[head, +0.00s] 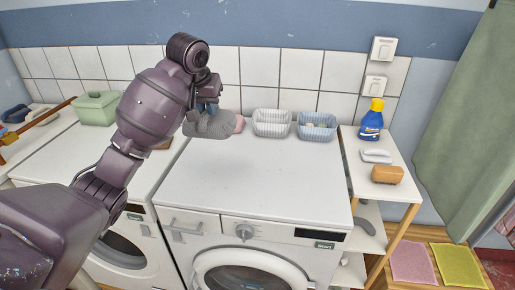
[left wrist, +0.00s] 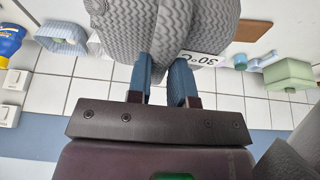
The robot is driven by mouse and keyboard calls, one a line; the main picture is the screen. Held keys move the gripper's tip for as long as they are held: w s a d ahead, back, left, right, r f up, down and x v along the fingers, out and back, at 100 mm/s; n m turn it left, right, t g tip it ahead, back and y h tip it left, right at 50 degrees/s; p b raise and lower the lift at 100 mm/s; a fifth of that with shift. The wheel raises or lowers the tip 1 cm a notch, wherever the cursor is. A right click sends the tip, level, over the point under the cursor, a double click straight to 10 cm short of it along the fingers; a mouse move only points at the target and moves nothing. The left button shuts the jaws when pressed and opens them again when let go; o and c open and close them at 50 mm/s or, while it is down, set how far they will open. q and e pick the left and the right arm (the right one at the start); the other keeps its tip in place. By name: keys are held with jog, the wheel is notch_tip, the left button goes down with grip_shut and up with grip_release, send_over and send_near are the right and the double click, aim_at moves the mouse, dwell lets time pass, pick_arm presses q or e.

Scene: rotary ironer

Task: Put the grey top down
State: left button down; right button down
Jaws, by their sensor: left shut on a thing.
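The grey top (head: 218,128) is a bunched knitted cloth at the back left of the white washing machine's top (head: 265,170). My left gripper (head: 208,106) is above it, with its blue fingers shut on the cloth. I cannot tell whether the cloth's underside touches the machine. My right gripper is not in view.
A white basket (head: 271,123) and a blue-grey basket (head: 317,126) stand at the back of the machine. A pink item (head: 239,124) is beside the grey top. A green lidded box (head: 97,108) is at left, a blue bottle (head: 371,122) at right. The machine's middle and front are clear.

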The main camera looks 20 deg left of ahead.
pick_arm(q)
jog(key=shift+f, duration=9.9)
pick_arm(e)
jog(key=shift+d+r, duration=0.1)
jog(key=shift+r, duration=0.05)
pick_arm(q)
jog(key=c, duration=1)
grip_release()
jog(key=shift+f, duration=0.1)
jog(key=v, duration=1.2)
jog(key=shift+s+b, duration=0.15)
jog(key=shift+b, duration=0.2)
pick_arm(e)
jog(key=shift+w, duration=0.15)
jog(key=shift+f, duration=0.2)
